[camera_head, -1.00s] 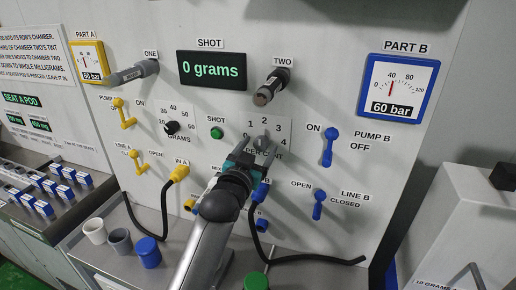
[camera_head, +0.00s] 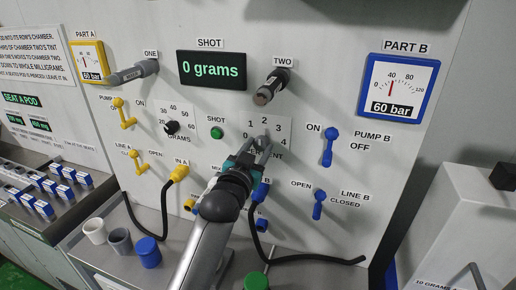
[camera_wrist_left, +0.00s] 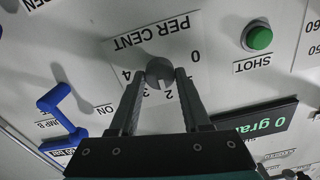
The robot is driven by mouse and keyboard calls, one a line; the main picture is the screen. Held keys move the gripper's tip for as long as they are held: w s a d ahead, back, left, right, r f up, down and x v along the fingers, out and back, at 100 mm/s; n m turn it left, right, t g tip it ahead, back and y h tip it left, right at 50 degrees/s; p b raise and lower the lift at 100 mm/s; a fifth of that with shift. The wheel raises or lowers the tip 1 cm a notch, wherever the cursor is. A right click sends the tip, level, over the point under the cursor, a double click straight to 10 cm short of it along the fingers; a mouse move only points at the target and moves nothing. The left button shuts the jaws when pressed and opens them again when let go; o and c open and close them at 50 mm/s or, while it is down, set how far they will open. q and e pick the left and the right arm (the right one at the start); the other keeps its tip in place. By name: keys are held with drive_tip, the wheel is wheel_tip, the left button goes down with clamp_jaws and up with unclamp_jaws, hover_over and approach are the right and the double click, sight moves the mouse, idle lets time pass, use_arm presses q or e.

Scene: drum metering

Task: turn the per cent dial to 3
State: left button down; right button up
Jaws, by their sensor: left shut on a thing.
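The per cent dial (camera_head: 265,137) is a small grey knob on the upright panel, with a scale of numbers from 0 to 4 around it. My left gripper (camera_head: 259,148) comes from below and is shut on the dial; the fingers also show in the left wrist view (camera_wrist_left: 159,82). My right gripper is out of view.
The green shot button (camera_head: 216,133) and the grams dial (camera_head: 171,127) are left of the per cent dial. The blue pump B lever (camera_head: 329,146) is to the right. A hose (camera_head: 305,257) hangs below. The shot display (camera_head: 211,70) reads 0 grams.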

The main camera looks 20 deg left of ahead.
use_arm(q)
drive_tip(key=m+p, duration=0.3)
drive_tip(key=m, duration=0.1)
drive_tip(key=shift+r, duration=0.1)
drive_tip(key=shift+m+p, duration=0.95)
drive_tip(key=shift+m, duration=1.45)
drive_tip(key=shift+c, duration=1.9)
unclamp_jaws()
drive_tip(key=s+b, duration=0.1)
drive_tip(key=s, duration=1.4)
drive_tip(key=shift+s+a, duration=0.15)
drive_tip(key=shift+a, duration=0.1)
